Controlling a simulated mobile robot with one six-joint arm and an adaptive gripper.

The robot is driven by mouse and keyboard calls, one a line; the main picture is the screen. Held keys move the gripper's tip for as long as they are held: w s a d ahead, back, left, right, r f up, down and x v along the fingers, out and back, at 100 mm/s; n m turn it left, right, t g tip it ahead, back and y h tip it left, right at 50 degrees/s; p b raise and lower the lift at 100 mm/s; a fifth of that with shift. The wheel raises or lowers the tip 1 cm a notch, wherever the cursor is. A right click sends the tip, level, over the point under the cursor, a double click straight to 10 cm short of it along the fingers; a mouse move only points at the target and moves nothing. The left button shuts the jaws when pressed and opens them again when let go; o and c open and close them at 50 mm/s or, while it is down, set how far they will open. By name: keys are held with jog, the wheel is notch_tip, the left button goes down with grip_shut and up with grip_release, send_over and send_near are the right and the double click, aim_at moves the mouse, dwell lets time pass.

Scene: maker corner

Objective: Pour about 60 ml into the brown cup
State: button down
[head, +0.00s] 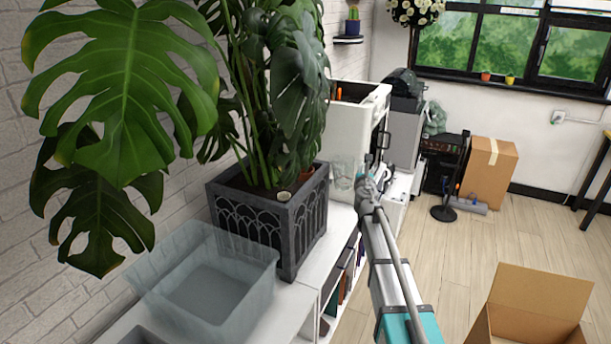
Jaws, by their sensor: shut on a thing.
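My gripper (361,186) is beyond the right side of the dark planter, above the white shelf top. It is shut on a clear, glass-like vessel (342,174). The vessel looks roughly upright, but its contents are too faint to tell. I cannot clearly make out a brown cup. A small round thing with a pale rim (283,197) sits at the front of the planter soil, and I cannot tell whether it is a cup. My arm may hide part of the shelf top.
A dark square planter (265,235) with a large leafy plant stands on the white shelf (325,262). A clear open bin (205,285) is left of it. A white machine (352,130) stands behind. An open cardboard box (540,295) is on the floor at right.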

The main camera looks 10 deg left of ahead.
jog(key=shift+d+f+m+b, duration=0.3)
jog(key=shift+f+m+b, duration=0.25)
jog(key=shift+f, duration=0.2)
